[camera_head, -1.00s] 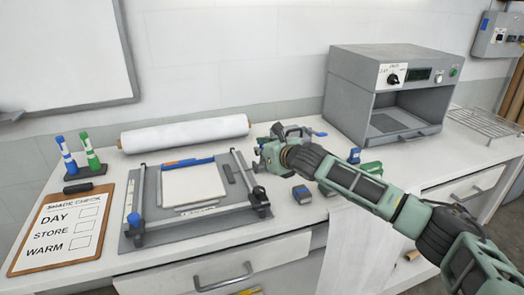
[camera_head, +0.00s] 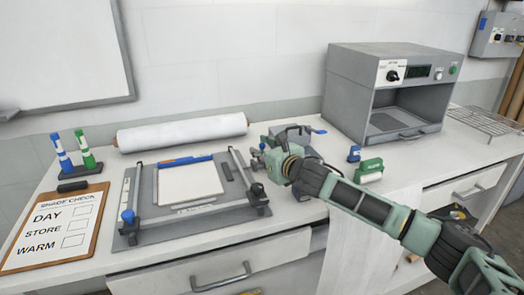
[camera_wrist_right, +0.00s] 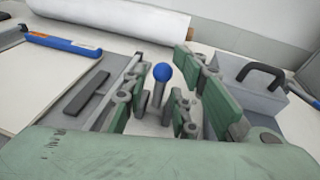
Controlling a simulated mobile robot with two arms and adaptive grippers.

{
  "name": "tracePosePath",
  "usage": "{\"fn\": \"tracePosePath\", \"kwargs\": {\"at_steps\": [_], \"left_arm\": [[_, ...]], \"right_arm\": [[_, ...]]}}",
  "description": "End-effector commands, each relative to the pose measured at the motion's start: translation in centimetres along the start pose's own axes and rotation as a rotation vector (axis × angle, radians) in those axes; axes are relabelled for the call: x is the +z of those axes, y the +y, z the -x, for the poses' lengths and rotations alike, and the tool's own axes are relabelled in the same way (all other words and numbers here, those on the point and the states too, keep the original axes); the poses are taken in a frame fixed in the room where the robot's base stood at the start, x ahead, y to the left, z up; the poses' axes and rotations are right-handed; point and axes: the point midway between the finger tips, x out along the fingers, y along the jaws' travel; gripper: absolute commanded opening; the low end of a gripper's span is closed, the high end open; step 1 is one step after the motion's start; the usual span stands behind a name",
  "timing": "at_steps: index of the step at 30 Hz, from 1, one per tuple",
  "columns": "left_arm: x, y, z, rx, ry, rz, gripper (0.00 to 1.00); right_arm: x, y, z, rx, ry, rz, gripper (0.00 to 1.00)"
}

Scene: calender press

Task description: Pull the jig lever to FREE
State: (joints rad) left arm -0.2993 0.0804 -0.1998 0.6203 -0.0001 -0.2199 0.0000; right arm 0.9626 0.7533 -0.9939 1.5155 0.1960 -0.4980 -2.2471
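The jig (camera_head: 150,238) is a grey plate with side rails and a cream sheet on it, left of the middle of the bench. A lever with a blue ball knob (camera_wrist_right: 162,72) stands upright at the jig's right side in the right wrist view. My right gripper (camera_head: 264,160) is at that side of the jig. In the right wrist view its green fingers (camera_wrist_right: 160,100) are open, one on each side of the lever, with gaps showing. The lever is mostly hidden by the gripper in the head view. My left gripper is not in view.
A grey box with a black handle (camera_wrist_right: 245,92) stands just right of the gripper. A white roll (camera_head: 182,133) lies behind the jig. A clipboard (camera_head: 50,228) and markers (camera_head: 75,155) are at the left. A grey light cabinet (camera_head: 385,92) stands at the back right.

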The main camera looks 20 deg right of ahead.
Motion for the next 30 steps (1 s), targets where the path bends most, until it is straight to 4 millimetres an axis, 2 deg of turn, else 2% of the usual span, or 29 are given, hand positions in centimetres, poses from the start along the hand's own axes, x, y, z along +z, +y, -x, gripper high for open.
{"fn": "tracePosePath", "kwargs": {"at_steps": [9, 13, 30], "left_arm": [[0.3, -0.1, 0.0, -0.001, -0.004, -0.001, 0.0], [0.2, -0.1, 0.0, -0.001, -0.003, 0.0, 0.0], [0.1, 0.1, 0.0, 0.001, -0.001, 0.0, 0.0]], "right_arm": [[0.1, -0.1, 0.1, -0.001, -0.001, 0.001, 0.29], [0.1, -0.1, 0.9, -0.001, -0.001, 0.002, 0.29], [0.0, -0.1, 10.6, -0.002, 0.0, 0.002, 0.29]]}}
